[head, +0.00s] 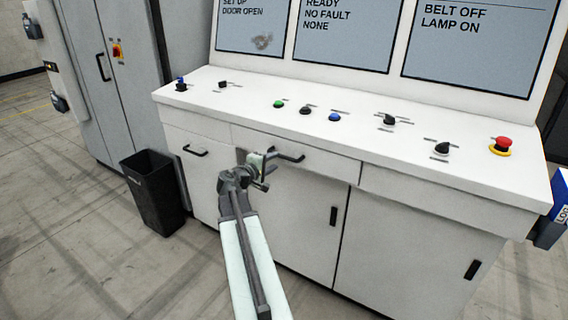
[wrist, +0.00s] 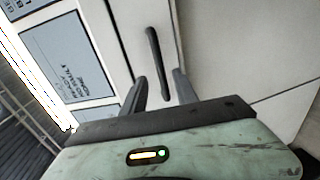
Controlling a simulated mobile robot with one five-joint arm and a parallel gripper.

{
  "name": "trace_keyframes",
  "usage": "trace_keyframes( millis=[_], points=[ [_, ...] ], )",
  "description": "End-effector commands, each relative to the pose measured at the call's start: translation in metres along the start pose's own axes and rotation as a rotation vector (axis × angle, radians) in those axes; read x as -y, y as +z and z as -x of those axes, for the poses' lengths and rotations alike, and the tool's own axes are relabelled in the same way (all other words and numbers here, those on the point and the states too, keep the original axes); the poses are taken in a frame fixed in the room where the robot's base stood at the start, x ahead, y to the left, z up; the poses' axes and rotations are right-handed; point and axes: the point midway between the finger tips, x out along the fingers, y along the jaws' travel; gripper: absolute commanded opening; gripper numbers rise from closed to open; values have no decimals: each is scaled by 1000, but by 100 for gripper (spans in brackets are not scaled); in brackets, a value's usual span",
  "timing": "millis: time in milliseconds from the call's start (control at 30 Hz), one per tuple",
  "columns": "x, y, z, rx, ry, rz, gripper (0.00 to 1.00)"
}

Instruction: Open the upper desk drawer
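The upper desk drawer (head: 325,162) is a white front panel under the slanted console top in the head view, and it looks closed. Its dark bar handle (head: 291,157) sticks out from the panel. My gripper (head: 268,165) is at the left end of this handle, partly covering it. In the wrist view the handle (wrist: 155,55) stands upright and tilted, with its lower end between the two fingers of my gripper (wrist: 160,85). The fingers are apart, with a visible gap on each side of the handle. Whether either finger touches it deeper in is not clear.
A second dark handle (head: 195,151) is on the front to the left. A black bin (head: 154,190) stands on the floor at the desk's left. Buttons and knobs, including a red emergency button (head: 502,144), sit on the console top. Lower doors have dark handles (head: 333,216).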

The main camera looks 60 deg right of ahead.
Motion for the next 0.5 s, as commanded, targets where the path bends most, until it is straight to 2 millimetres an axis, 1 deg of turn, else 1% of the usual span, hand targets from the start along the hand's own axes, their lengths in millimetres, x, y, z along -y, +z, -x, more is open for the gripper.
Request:
trace_keyframes(
  millis=[167, 400, 500],
  points=[
    [1, -1, -23, 3, -1, -2, 36],
    [2, -1, -67, 3, -2, -2, 36],
    [1, 0, -75, 3, -2, -2, 36]
  ],
)
